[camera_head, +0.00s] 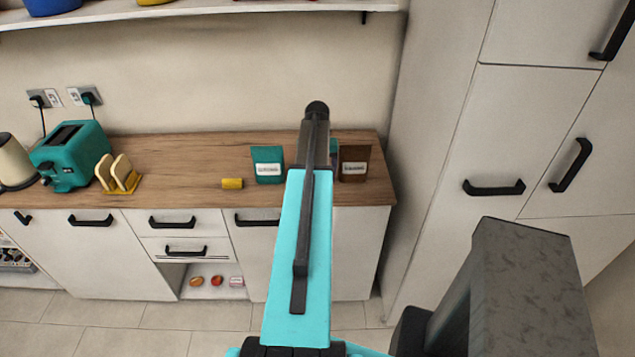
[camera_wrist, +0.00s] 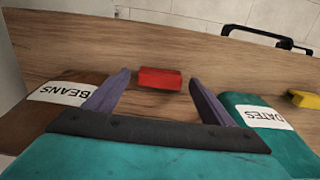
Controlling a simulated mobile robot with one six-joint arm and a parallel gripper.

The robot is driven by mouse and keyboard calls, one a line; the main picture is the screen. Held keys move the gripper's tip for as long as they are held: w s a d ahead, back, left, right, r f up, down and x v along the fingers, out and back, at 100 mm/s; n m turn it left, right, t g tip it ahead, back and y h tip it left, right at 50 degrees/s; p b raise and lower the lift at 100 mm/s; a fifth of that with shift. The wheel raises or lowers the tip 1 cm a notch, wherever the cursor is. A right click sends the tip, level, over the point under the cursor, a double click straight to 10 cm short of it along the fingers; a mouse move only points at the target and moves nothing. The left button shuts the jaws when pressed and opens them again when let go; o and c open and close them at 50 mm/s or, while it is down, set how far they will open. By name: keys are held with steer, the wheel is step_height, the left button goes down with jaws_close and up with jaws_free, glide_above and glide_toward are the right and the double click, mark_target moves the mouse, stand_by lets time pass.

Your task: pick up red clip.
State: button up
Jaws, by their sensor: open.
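The red clip (camera_wrist: 160,78) is a small red block lying on the wooden counter in the wrist view. My gripper (camera_wrist: 159,77) is open and empty, and the clip appears between its two fingertips, near or just beyond them. The picture does not show clearly how much height separates the fingers from the clip. In the head view my own arm hides both the clip and my gripper's fingers.
A brown BEANS pouch (camera_wrist: 62,98) stands by the left finger and a teal DATES pouch (camera_wrist: 245,103) by the right. A yellow block (camera_head: 232,183) lies left of the pouches. The teal toaster (camera_head: 75,155) is far left. Open counter (camera_head: 190,165) lies between.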

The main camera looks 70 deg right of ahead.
steer(key=shift+c, duration=0.6)
steer(key=c, duration=1)
steer(key=shift+r, duration=0.15)
steer(key=shift+r+b, duration=1)
steer(key=shift+r, duration=0.65)
steer(key=shift+s+a+r+b, duration=0.25)
steer(key=shift+s+a+b, duration=0.6)
steer(key=shift+a, duration=1.65)
steer(key=shift+s+a+r+b, duration=0.25)
steer(key=shift+s+a+b, duration=0.55)
steer(key=shift+a, duration=1.7)
steer(key=shift+s+a+r+b, duration=0.35)
steer(key=shift+s+a, duration=0.8)
steer(key=shift+a, duration=1.35)
steer(key=shift+f, duration=0.1)
